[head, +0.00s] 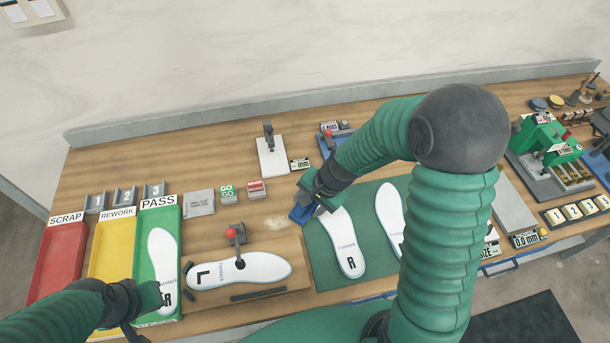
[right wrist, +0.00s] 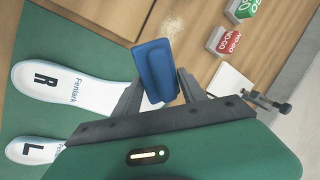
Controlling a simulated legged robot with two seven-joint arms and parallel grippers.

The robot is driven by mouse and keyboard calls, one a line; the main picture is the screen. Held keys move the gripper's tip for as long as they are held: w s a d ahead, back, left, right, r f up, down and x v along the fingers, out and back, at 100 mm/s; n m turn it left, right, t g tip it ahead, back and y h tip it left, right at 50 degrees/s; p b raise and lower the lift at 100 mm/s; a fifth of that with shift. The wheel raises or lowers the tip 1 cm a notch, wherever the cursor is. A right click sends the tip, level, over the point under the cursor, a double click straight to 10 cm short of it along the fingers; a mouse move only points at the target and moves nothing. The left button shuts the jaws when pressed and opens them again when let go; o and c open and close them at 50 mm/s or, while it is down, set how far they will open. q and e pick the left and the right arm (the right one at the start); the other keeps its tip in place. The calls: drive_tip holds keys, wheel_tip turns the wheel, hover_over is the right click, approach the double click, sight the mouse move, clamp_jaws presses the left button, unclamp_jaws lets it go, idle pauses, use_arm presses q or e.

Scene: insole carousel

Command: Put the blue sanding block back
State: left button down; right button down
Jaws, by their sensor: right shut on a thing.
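The blue sanding block (head: 299,214) is between the fingers of my right gripper (head: 313,200), which is shut on it. In the right wrist view the block (right wrist: 154,68) shows clearly between the two dark fingers (right wrist: 158,92). In the head view it is by the left edge of the green mat, close to the wooden board; whether it touches the surface I cannot tell. My left gripper (head: 150,300) is at the PASS tray, by the insole marked R; its jaw opening is unclear.
On the green mat (head: 322,262) lie an R insole (head: 343,243) and another insole (head: 391,215). An L insole (head: 240,270) lies on the board under a red-knobbed clamp (head: 236,236). Red (head: 60,260), yellow (head: 112,245) and green trays (head: 170,215) stand left. A blue-edged item (head: 325,146) is partly hidden behind my right arm.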

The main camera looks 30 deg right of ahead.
drive_tip(key=w+d+p, duration=0.1)
drive_tip(key=w+d, duration=0.1)
drive_tip(key=w, duration=0.2)
drive_tip(key=w+d+f+p, duration=0.1)
drive_tip(key=w+d, duration=0.1)
drive_tip(key=w, duration=0.2)
drive_tip(key=w+d+p, duration=0.1)
drive_tip(key=w+d, duration=0.1)
drive_tip(key=w, duration=0.2)
drive_tip(key=shift+w+d+f, duration=0.25)
drive_tip(key=shift+w+d, duration=0.05)
drive_tip(key=shift+d, duration=0.05)
drive_tip(key=shift+w+d, duration=0.15)
drive_tip(key=shift+w, duration=0.25)
wheel_tip(320, 180, down, 4)
drive_tip(key=shift+w+r+p, duration=0.1)
drive_tip(key=shift+r+p, duration=0.15)
drive_tip(key=shift+p, duration=0.45)
drive_tip(key=shift+d+f, duration=0.15)
drive_tip(key=shift+f+b, duration=0.5)
drive_tip(key=shift+b, duration=0.05)
